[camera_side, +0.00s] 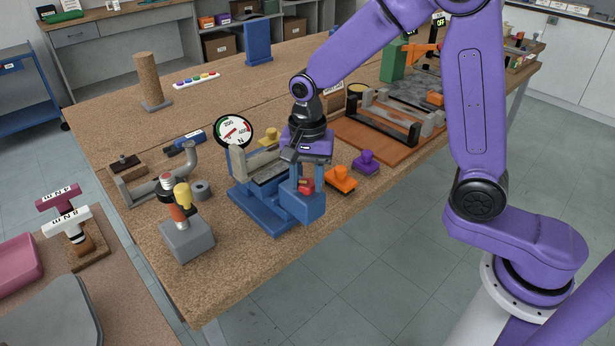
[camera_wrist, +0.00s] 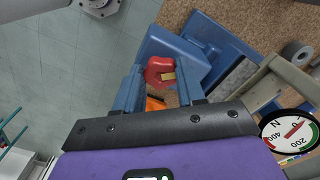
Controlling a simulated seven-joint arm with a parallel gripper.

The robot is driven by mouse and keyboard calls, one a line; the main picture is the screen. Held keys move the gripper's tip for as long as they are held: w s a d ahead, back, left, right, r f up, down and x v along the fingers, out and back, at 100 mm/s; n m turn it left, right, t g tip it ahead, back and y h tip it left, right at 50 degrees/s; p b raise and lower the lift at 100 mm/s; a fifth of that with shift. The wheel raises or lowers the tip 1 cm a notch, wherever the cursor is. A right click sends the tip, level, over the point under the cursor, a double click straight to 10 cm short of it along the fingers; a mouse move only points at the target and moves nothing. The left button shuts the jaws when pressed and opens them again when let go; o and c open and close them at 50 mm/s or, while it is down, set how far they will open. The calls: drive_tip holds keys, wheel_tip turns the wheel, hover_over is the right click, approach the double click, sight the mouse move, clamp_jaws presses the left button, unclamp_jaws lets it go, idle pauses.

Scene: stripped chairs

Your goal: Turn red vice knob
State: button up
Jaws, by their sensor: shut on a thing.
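The red knob (camera_side: 306,186) sits on the front end of the blue vice (camera_side: 302,206), near the table's front edge. In the wrist view the knob (camera_wrist: 160,70) carries a yellow mark and lies between my fingertips. My gripper (camera_side: 309,176) points down over the vice and is shut on the knob, with one blue finger on each side. In the wrist view my gripper (camera_wrist: 160,78) covers part of the vice (camera_wrist: 173,46). The fingers partly hide the knob in the side view.
A round dial gauge (camera_side: 234,130) stands behind the vice. An orange knobbed block (camera_side: 341,180) and a purple one (camera_side: 365,162) lie close to its right. A grey block with a yellow-topped handle (camera_side: 187,239) stands at the left.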

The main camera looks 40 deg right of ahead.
drive_tip(key=m, duration=0.6)
drive_tip(key=shift+s+a, duration=0.1)
drive_tip(key=shift+s, duration=0.05)
drive_tip(key=m, duration=0.6)
drive_tip(key=shift+f+m, duration=0.1)
drive_tip(key=shift+m, duration=0.2)
drive_tip(key=o, duration=1)
drive_tip(key=shift+o, duration=0.2)
drive_tip(key=shift+w, duration=0.2)
